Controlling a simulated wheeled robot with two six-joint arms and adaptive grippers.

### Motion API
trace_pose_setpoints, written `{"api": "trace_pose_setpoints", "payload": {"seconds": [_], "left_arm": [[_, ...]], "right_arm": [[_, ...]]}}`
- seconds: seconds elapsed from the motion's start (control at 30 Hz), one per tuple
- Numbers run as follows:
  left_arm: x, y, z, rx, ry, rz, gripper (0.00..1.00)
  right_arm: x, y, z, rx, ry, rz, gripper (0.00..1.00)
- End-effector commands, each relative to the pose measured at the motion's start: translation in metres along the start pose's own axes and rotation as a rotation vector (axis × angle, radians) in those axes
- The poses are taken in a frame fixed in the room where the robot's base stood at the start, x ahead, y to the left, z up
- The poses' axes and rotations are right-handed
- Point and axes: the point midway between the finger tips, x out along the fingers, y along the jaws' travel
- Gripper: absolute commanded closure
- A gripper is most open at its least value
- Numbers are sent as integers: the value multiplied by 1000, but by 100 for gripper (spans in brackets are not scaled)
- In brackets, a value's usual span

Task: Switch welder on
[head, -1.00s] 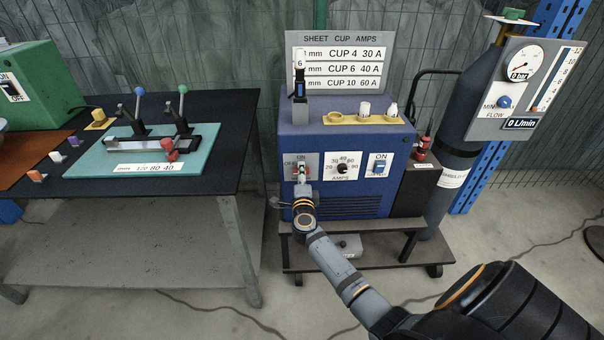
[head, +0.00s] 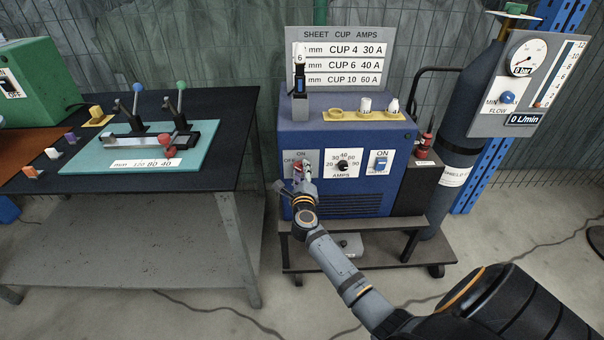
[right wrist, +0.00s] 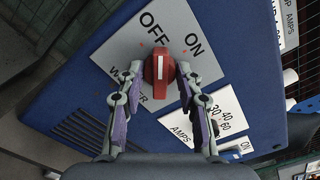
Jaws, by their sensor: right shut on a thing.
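The blue welder (head: 345,140) stands on a low cart. On the left of its front is a pale plate marked OFF and ON with a red rotary switch (head: 298,167). In the right wrist view the red switch (right wrist: 160,73) has a white line, which points up the picture, between the OFF and ON labels. My right gripper (right wrist: 161,75) has a finger on each side of the switch and is shut on it. In the head view my right gripper (head: 304,176) partly covers the switch. My left gripper is out of view.
An amps dial (head: 343,164) and a blue ON switch (head: 380,163) sit right of the plate. A yellow cup holder (head: 350,117) is on top of the welder. A gas cylinder (head: 475,120) stands right, a dark workbench (head: 222,120) left.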

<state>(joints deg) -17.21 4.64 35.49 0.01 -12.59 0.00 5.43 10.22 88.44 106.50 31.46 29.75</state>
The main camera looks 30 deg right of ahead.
Motion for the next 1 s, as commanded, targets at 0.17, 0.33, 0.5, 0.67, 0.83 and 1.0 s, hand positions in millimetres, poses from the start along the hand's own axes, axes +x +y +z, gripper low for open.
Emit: {"api": "trace_pose_setpoints", "payload": {"seconds": [0.17, 0.33, 0.5, 0.67, 0.83, 1.0], "left_arm": [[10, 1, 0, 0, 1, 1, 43], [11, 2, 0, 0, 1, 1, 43], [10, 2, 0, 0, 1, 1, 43], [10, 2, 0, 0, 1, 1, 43], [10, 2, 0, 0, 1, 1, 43], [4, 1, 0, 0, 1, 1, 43]], "right_arm": [[0, 2, -2, 192, 0, 1, 100], [0, 1, -1, 255, 1, 2, 100], [0, 1, -1, 254, 1, 2, 100], [0, 1, -1, 253, 1, 2, 58], [-1, 0, 0, 253, 1, 1, 58], [-13, 0, 1, 254, 1, 3, 58]]}}
